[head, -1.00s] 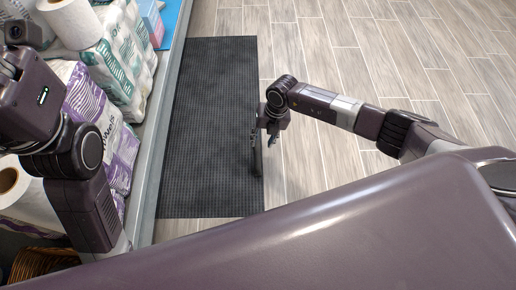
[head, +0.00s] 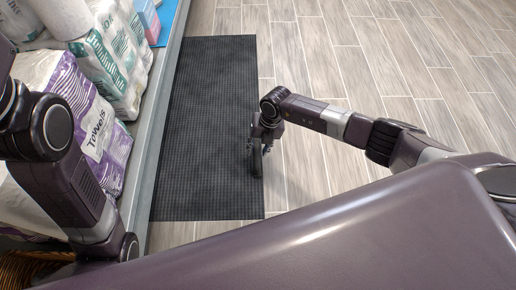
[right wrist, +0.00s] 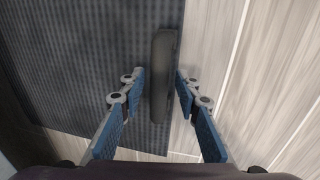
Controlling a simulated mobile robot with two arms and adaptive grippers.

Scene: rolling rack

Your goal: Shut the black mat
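The black mat (head: 208,110) is a flat, dark textured rectangle along the shelf on the left of the head view. It also fills the upper left of the right wrist view (right wrist: 90,60). A dark elongated bar (right wrist: 163,80), like a handle, lies at the mat's right edge. My right gripper (head: 260,146) is low over that edge. Its blue-padded fingers (right wrist: 160,82) are apart, one on each side of the bar, with the right fingertip very close to it. I cannot tell whether they touch it. My left arm is at the left edge, its gripper out of view.
A shelf with a pale edge (head: 165,110) runs along the mat's left side. It holds towel packs (head: 85,120) and paper rolls (head: 105,55), close to my left arm. The pale plank floor (head: 350,60) right of the mat is clear.

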